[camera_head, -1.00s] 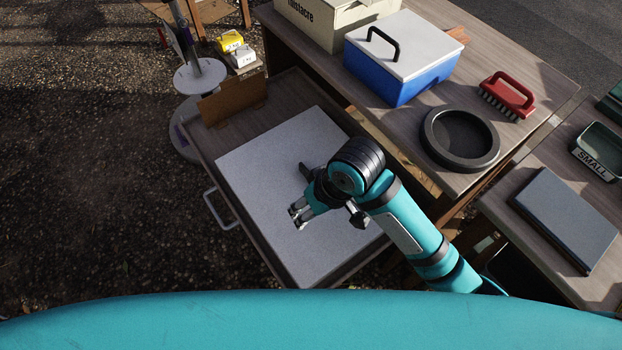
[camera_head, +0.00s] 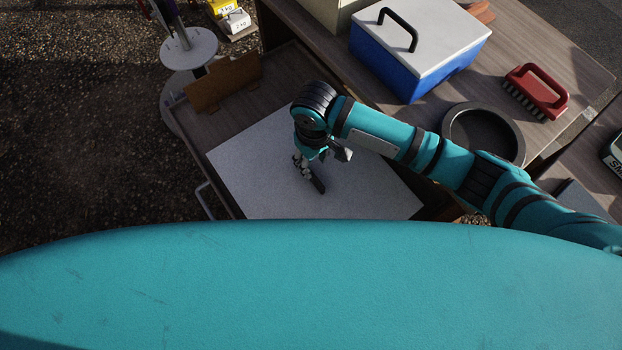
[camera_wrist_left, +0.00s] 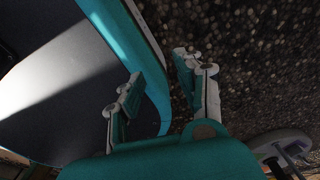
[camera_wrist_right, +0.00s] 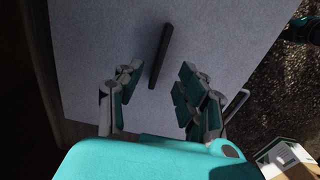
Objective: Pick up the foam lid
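A flat, pale grey lid (camera_head: 250,170) with a black bar handle (camera_head: 318,184) lies in a wooden drawer-like tray. My right gripper (camera_head: 308,170) is over the lid, at its handle. In the right wrist view my right gripper (camera_wrist_right: 158,82) is open. There the near end of the handle (camera_wrist_right: 161,52) shows between the fingertips, and the lid (camera_wrist_right: 90,40) fills the background. I cannot tell whether the fingers touch it. My left gripper (camera_wrist_left: 155,80) is open and empty in the left wrist view, away from the lid. It is not in the head view.
A blue cooler (camera_head: 395,68) with a white, black-handled top stands on the table behind. A dark round dish (camera_head: 483,133) and a red brush (camera_head: 537,92) are to its right. A brown upright board (camera_head: 225,82) stands at the tray's back left. Gravel ground lies left.

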